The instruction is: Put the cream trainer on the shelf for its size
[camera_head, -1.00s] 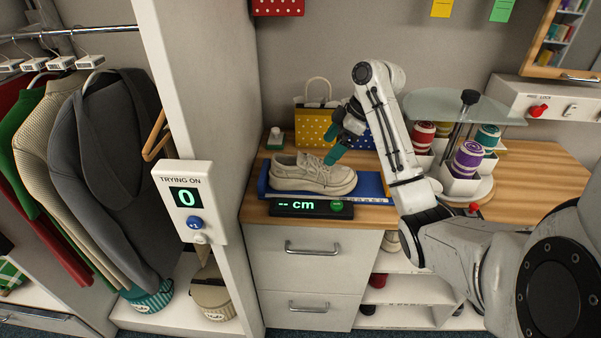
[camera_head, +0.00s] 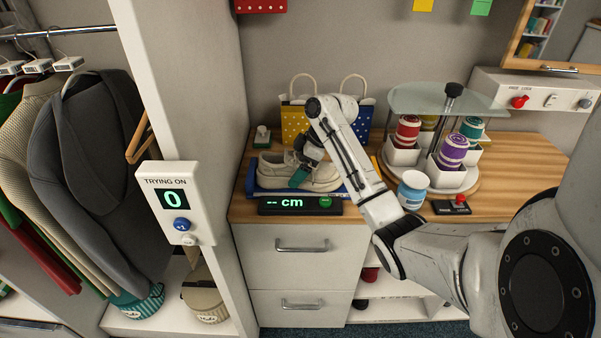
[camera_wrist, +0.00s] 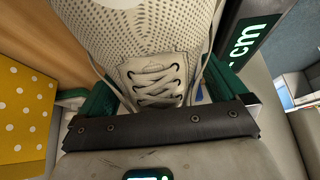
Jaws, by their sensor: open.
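The cream trainer (camera_head: 270,174), with cream laces, lies on a blue measuring board (camera_head: 253,184) on the wooden counter. The board's black display (camera_head: 292,204) reads "-- cm". My gripper (camera_head: 305,170) is down over the middle of the trainer. In the wrist view my gripper (camera_wrist: 162,88) is open, its green fingers on either side of the trainer (camera_wrist: 150,38) near the laces. I cannot tell whether the fingers touch it. The open white shelves (camera_head: 385,288) are below the counter on the right, partly behind my arm, with dark red and dark shoes visible.
Dotted bags (camera_head: 295,122) stand behind the trainer. A white post with a "TRYING ON" counter (camera_head: 177,202) rises at left. Drawers (camera_head: 300,255) lie below.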

